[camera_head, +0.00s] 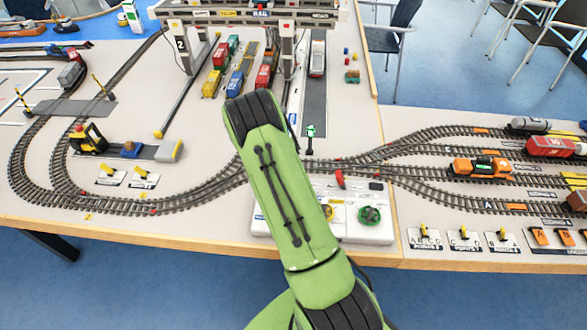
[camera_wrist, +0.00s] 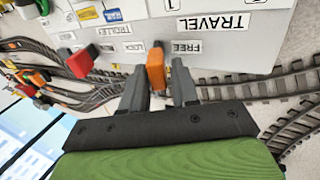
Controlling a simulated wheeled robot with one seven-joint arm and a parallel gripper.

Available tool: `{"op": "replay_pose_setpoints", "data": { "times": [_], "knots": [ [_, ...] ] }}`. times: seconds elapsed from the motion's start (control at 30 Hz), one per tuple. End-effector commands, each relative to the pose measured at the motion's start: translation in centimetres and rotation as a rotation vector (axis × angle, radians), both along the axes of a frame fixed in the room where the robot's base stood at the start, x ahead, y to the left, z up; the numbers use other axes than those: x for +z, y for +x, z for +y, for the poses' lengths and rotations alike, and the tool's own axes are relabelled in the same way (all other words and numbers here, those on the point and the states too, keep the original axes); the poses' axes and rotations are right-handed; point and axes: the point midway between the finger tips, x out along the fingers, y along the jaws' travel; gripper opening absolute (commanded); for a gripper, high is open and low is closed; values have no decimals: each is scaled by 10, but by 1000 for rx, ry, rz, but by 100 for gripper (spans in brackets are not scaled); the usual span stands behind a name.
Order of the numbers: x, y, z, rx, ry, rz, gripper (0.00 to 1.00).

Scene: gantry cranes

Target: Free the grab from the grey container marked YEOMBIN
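In the wrist view my gripper (camera_wrist: 160,82) is open at a white control panel (camera_wrist: 222,58). Its two fingers stand on either side of an orange lever (camera_wrist: 156,72). I cannot tell whether either finger touches it. A label reading FREE (camera_wrist: 186,47) is just right of the lever, and a TRAVEL label (camera_wrist: 214,23) is above it. In the head view my green arm hides the gripper and part of the panel (camera_head: 378,231). The gantry crane (camera_head: 260,14) stands at the back. I cannot make out the grab or a grey container marked YEOMBIN.
A green round control (camera_head: 369,216) shows on the panel in the head view. Railway tracks (camera_head: 205,182) run behind the panel. Small coloured containers (camera_head: 229,75) stand under the crane.

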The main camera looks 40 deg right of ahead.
Motion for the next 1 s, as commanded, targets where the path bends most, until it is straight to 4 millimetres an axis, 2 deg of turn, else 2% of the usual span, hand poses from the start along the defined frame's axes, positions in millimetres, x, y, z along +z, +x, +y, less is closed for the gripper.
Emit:
{"op": "replay_pose_setpoints", "data": {
  "times": [0.03,0.07,0.33,0.43,0.57,0.8,1.0],
  "knots": [
    [0,0,0,0,0,0,38],
    [0,0,0,0,0,0,42],
    [0,0,0,0,1,1,43],
    [9,3,3,1,-1,-1,43],
    [38,13,12,3,-1,-4,43],
    [101,33,33,2,-2,-5,43],
    [136,45,44,2,-1,-1,43]
  ]
}}
